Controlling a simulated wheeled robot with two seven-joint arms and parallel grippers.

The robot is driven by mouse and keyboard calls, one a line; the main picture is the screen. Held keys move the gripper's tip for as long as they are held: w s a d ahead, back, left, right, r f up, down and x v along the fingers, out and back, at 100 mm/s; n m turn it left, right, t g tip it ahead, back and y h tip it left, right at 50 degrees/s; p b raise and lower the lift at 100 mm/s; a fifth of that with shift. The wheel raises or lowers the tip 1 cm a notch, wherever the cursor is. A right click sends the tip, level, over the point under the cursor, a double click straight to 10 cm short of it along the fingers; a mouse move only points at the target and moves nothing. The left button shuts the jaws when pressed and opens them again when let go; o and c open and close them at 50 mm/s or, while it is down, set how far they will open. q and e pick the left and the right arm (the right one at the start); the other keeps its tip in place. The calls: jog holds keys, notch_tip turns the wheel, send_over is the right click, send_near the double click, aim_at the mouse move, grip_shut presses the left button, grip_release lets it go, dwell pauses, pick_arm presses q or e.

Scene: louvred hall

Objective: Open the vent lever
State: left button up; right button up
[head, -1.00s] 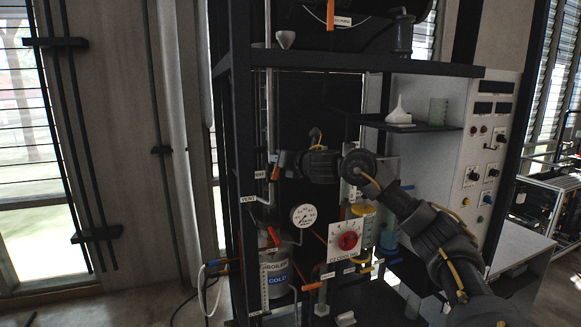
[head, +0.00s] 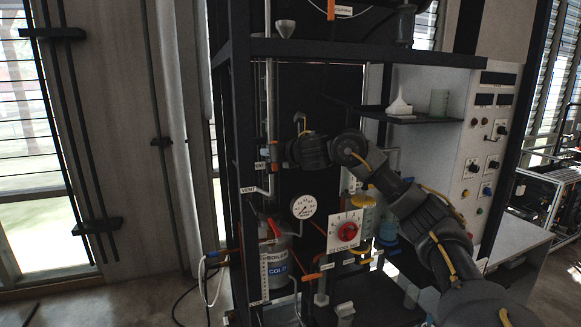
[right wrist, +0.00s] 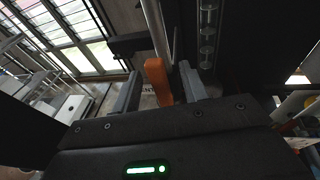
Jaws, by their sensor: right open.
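The orange vent lever (head: 274,152) is on the vertical pipe at the left of the rig, near small white labels, one reading VENT (head: 248,190). My right gripper (head: 281,152) is at the lever, reaching in from the right. In the right wrist view the orange lever (right wrist: 157,80) stands between the two open fingers of the right gripper (right wrist: 159,72). It appears nearer the left finger, and I cannot tell whether either finger touches it. In the head view the gripper partly hides the lever. My left gripper is not in view.
The metal pipe (head: 270,100) runs down beside the gripper. A round gauge (head: 303,206), a red dial (head: 347,232) and a boiler vessel (head: 276,262) sit below. A dark shelf (head: 420,119) and a control panel (head: 487,150) are to the right.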

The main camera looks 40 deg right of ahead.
jog(key=f+v, duration=0.1)
jog(key=v, duration=0.5)
jog(key=shift+s+a+r, duration=0.2)
jog(key=shift+s+a, duration=0.2)
jog(key=shift+s, duration=0.05)
jog(key=v, duration=1)
jog(key=shift+s, duration=0.35)
